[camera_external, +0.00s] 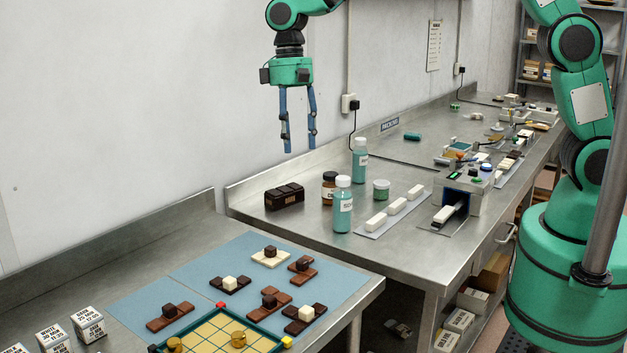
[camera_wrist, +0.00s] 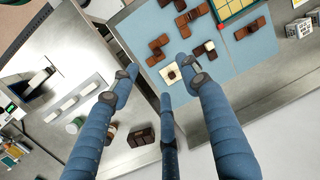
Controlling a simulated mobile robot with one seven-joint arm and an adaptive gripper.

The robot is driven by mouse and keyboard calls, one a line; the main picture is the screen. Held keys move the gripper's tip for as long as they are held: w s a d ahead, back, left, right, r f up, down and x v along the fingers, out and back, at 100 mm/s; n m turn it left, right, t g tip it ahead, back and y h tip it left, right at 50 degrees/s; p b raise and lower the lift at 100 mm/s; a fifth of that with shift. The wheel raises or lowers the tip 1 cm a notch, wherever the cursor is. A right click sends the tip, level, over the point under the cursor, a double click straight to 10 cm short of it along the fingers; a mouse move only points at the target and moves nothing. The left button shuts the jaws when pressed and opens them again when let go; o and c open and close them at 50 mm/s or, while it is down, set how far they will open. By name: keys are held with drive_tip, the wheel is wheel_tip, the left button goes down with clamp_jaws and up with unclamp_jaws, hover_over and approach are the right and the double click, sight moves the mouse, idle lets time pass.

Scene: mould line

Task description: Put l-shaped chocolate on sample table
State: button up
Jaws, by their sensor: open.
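Several small block-built chocolates lie on a blue mat (camera_external: 222,262) on the near table (camera_external: 345,293). They include a white piece with a dark cube (camera_external: 270,257), a short brown piece (camera_external: 301,268), a longer brown piece (camera_external: 268,302), dark pieces with white cubes (camera_external: 230,284) and a brown bar with a cube (camera_external: 170,314). I cannot tell which is the L-shaped one. My gripper (camera_external: 299,143) is open and empty, high above the benches. In the wrist view, its spread fingers (camera_wrist: 160,82) show over the gap between the tables, with the white piece (camera_wrist: 170,74) by the right fingertip.
A yellow-gridded tray (camera_external: 222,335) and printed cubes (camera_external: 88,323) stand on the near table. The far bench (camera_external: 300,222) holds a dark chocolate block (camera_external: 285,196), a brown jar (camera_external: 329,188), teal bottles (camera_external: 343,207), white bars (camera_external: 396,207) and a small machine (camera_external: 465,190).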

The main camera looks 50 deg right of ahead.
drive_tip(key=s+d+r+m+t, duration=0.1)
drive_tip(key=s+d+r+t, duration=0.1)
drive_tip(key=s+d+r, duration=0.65)
drive_tip(key=s+d+r+t, duration=0.2)
drive_tip(key=s+d+r, duration=0.35)
drive_tip(key=d, duration=0.55)
drive_tip(key=s+d+t, duration=0.1)
drive_tip(key=s+d, duration=0.5)
drive_tip(key=s, duration=0.3)
drive_tip(key=s+d+m+t+h, duration=0.1)
drive_tip(key=s+d+t, duration=0.1)
drive_tip(key=s+d, duration=0.4)
drive_tip(key=s, duration=0.3)
drive_tip(key=shift+d+f, duration=0.1)
drive_tip(key=shift+f, duration=0.05)
wheel_tip(320, 180, down, 9)
drive_tip(key=b, duration=0.9)
drive_tip(key=shift+f+b, duration=0.2)
drive_tip(key=shift+b, duration=0.1)
